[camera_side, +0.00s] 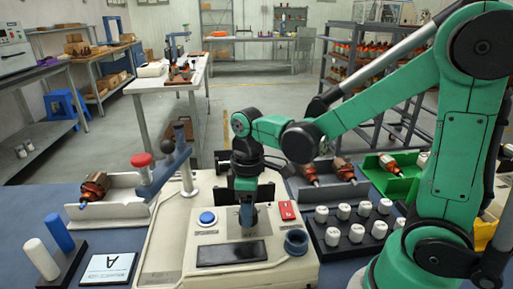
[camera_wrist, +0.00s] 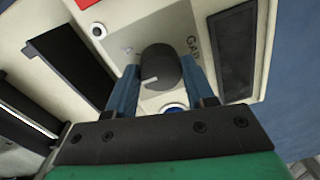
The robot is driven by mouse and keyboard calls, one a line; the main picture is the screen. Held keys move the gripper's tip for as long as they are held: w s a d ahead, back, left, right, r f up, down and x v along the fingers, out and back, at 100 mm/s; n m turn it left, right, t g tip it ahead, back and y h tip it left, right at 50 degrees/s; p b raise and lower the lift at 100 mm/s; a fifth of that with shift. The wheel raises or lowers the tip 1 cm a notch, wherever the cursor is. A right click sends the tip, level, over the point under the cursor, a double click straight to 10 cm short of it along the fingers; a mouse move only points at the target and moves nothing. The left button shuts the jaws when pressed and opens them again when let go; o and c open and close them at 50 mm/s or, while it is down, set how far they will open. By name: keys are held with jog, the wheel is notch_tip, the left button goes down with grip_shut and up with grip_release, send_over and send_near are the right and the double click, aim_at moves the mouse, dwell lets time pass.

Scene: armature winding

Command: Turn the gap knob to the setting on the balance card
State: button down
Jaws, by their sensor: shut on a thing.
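The gap knob (camera_wrist: 160,68) is a dark round knob on the cream machine's panel, beside the printed word GAP. Its white pointer mark points to the left and slightly down in the wrist view. My gripper (camera_wrist: 162,88) is shut on the knob, with one blue finger on each side. In the side view my gripper (camera_side: 247,217) reaches down to the cream machine (camera_side: 190,262) and hides the knob.
The panel has a blue button (camera_side: 207,218), a red switch (camera_side: 287,210) and a dark display (camera_side: 231,253). A black tray with white jars (camera_side: 352,233) is to the right.

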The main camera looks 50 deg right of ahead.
jog(key=shift+m, duration=0.3)
jog(key=m, duration=0.3)
jog(key=shift+m, duration=0.4)
jog(key=m, duration=0.4)
jog(key=shift+m, duration=0.3)
jog(key=shift+t, duration=0.3)
jog(key=shift+c, duration=1.5)
grip_release()
jog(key=shift+r, duration=0.1)
jog(key=shift+s+d+r, duration=0.1)
jog(key=shift+d+r, duration=0.05)
jog(key=shift+r, duration=2.55)
